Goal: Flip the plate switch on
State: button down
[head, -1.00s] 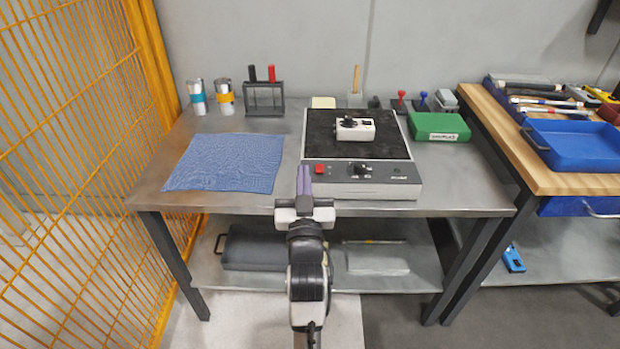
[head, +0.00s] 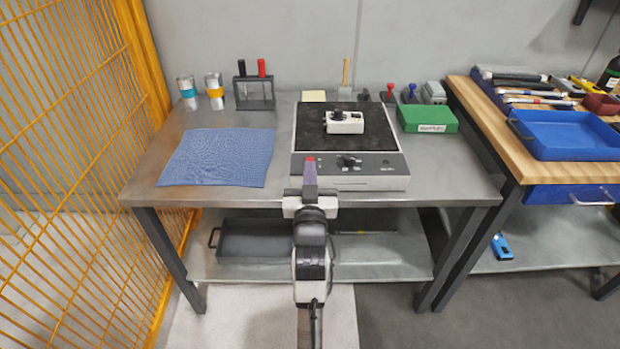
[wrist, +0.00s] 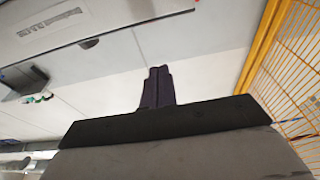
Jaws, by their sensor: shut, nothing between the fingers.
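The hot plate (head: 285,140) stands on the steel bench, with a black top and a grey front panel. I point to its panel here (head: 375,172). The red plate switch (head: 309,159) is at the panel's left end, mostly hidden behind my fingertips; its on or off position cannot be made out. A black knob (head: 348,161) is to its right. My gripper (head: 310,170) is shut and empty, its purple fingers pointing at the switch. Whether they touch it I cannot tell. The wrist view shows the closed fingers (wrist: 157,85), but no switch.
A white device (head: 345,125) with a black knob sits on the black top. A blue cloth (head: 218,157) lies left, with cans and a rack behind. A green box (head: 428,119) is right. An orange mesh fence (head: 65,170) borders the left.

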jog(key=x, duration=0.2)
jog(key=p+x, duration=0.1)
jog(key=x, duration=0.2)
jog(key=shift+w+r, duration=0.25)
jog(key=shift+r, duration=0.05)
notch_tip(320, 180, down, 3)
jog(key=shift+f+p, duration=0.2)
jog(key=shift+p, duration=0.15)
jog(key=shift+f, duration=0.45)
